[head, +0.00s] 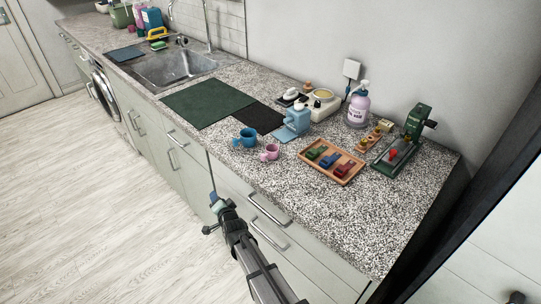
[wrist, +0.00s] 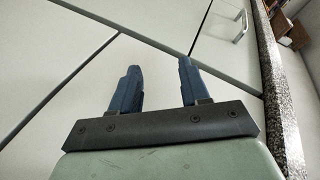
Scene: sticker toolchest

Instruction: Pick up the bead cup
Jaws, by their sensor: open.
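Two small cups stand on the speckled counter (head: 330,215) in the head view: a blue cup (head: 246,138) and, to its right, a pink cup (head: 270,152). I cannot tell from their look which one is the bead cup, and their contents are too small to make out. My gripper (head: 211,212) is low in front of the counter, beside the cabinet fronts and apart from both cups. In the wrist view my gripper (wrist: 160,66) has its two blue fingers spread with nothing between them. Neither cup shows in the wrist view.
A wooden tray (head: 342,177) with coloured blocks lies right of the pink cup. Drawer handles (head: 268,211) jut out near my arm. The front right counter is clear.

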